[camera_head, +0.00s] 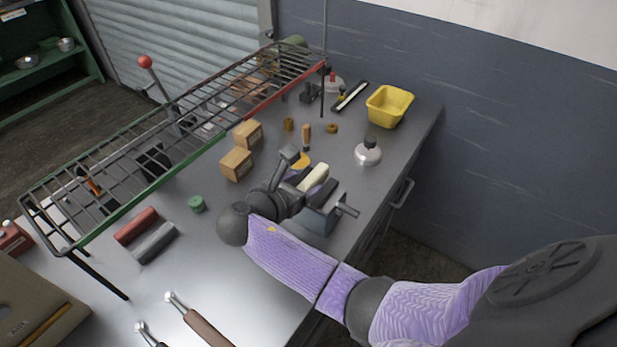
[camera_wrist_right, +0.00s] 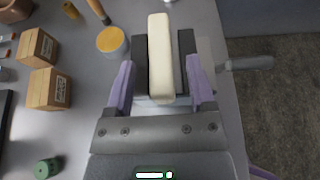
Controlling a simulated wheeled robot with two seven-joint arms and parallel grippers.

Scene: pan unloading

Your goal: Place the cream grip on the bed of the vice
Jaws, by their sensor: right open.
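The cream grip (camera_head: 313,178) is a pale rounded bar. In the right wrist view the cream grip (camera_wrist_right: 160,58) lies lengthwise between the dark jaws of the vice (camera_wrist_right: 187,50); I cannot tell for sure that its underside touches the bed. The vice (camera_head: 322,214) stands near the table's right edge with its handle sticking out to the right. My right gripper (camera_head: 300,180) is over the vice. Its two purple fingers (camera_wrist_right: 160,82) are open, one on either side of the grip's near end, with gaps between. My left gripper is not in view.
Two cardboard boxes (camera_head: 236,164), a yellow-topped tin (camera_wrist_right: 111,41) and a green cylinder (camera_head: 197,204) stand left of the vice. A white-topped flask (camera_head: 367,151) and yellow bin (camera_head: 388,106) are behind it. A wire rack (camera_head: 180,120) spans the table's left side.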

